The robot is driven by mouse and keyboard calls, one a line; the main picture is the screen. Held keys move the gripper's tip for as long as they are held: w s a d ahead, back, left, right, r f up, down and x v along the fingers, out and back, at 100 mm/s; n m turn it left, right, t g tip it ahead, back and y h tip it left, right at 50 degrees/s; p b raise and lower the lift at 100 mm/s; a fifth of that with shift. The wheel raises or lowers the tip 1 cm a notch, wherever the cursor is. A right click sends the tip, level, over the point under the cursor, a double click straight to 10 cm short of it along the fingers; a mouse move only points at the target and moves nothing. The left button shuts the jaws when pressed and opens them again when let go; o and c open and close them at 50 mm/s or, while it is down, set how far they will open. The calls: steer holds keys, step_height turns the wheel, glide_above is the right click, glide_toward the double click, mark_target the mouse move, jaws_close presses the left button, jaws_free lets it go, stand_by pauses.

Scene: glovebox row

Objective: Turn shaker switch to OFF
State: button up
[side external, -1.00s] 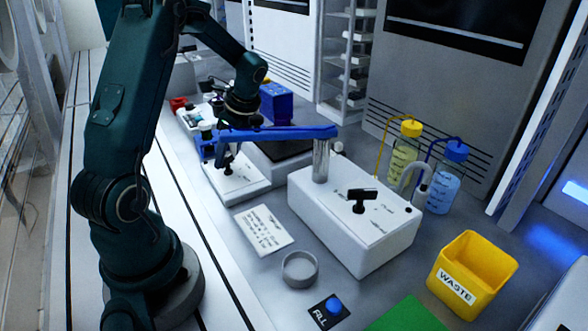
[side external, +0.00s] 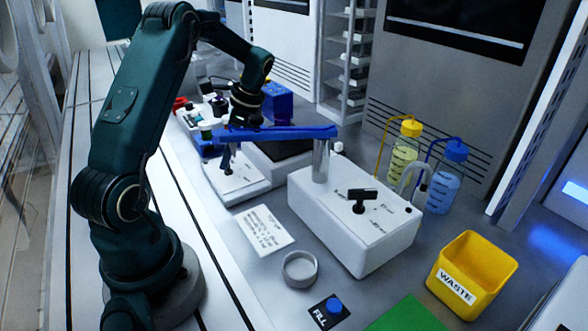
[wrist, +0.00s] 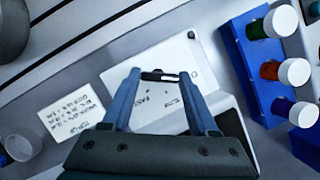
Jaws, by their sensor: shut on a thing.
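The shaker switch (wrist: 158,75) is a black bar handle on a white control panel (wrist: 200,62) with small printed labels; one label seems to read FAST. In the wrist view my gripper (wrist: 159,77) has its blue fingertips at the two ends of the bar and is shut on it. In the side view the panel (side external: 238,184) is the small white box in front of a dark-topped unit (side external: 283,152). My gripper (side external: 228,154) reaches down to the panel there. A blue bar partly covers it, so the switch's exact angle is hard to read.
The blue bar (side external: 285,132) sits on a metal post (side external: 321,160) above a larger white box (side external: 365,235) with its own black switch (side external: 361,199). A card (side external: 264,230), a grey dish (side external: 299,269) and a blue tube rack (wrist: 257,65) are near the panel.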

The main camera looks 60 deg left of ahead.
steer(key=shift+n, duration=0.3)
steer(key=o, duration=1.4)
steer(key=shift+r, duration=0.1)
steer(key=shift+v, duration=2.5)
